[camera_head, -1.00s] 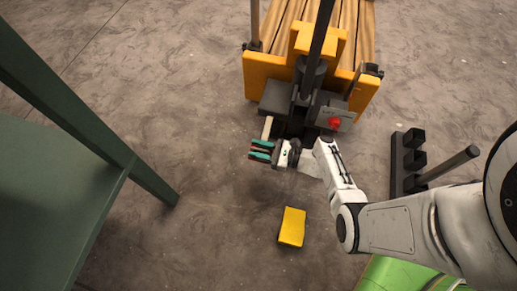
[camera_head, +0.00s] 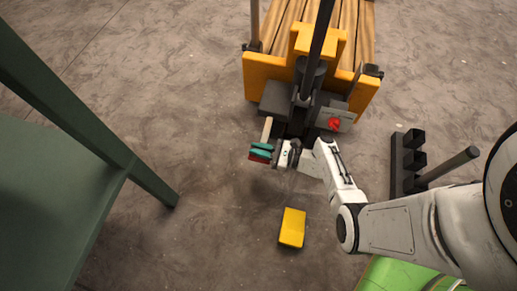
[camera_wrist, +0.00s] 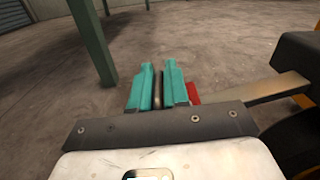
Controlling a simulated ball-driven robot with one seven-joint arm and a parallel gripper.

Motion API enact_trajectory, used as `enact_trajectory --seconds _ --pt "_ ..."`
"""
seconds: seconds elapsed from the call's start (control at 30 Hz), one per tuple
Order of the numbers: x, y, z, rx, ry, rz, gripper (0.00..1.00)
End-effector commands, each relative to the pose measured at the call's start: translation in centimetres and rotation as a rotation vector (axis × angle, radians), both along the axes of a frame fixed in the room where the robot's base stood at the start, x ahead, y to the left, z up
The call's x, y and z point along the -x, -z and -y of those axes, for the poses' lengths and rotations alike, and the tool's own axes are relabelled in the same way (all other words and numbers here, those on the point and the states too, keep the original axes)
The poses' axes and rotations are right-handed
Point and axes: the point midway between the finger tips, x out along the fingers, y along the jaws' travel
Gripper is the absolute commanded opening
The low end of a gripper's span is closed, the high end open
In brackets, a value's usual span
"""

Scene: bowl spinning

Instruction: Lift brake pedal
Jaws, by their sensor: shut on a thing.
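The brake pedal (camera_head: 266,128) is a pale bar with a red end, beside the dark base of the yellow machine in the head view. In the wrist view the pale pedal bar (camera_wrist: 258,91) runs in from the right, and its red part shows beside the right teal finger. My gripper (camera_head: 261,151) is at the red end, its teal fingers close together. In the wrist view my gripper (camera_wrist: 157,90) has a narrow dark strip between its fingers. It is shut on the pedal, though the fingers hide most of the grip.
The yellow machine (camera_head: 258,75) with wooden slats and a red knob (camera_head: 334,123) stands beyond my gripper. A yellow block (camera_head: 292,227) lies on the floor. A green table (camera_head: 60,190) is at left. A dark rack (camera_head: 408,160) stands at right. Floor between table and block is clear.

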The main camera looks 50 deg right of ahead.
Motion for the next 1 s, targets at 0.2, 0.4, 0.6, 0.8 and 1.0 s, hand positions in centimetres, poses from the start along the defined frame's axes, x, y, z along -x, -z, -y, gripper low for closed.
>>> enact_trajectory --seconds 0.2,0.4,0.6,0.8,1.0 --pt "0.2 -0.4 -0.5 -0.028 -0.008 -0.013 0.0" --pt "0.2 -2.1 -0.5 -0.115 -0.01 -0.049 0.0" --pt "0.1 -4.2 -0.3 -0.247 -0.012 -0.103 0.0" --pt "-0.1 -5.8 0.4 -0.377 -0.012 -0.157 0.0" --pt "-0.4 -6.8 0.9 -0.437 -0.012 -0.182 0.0"
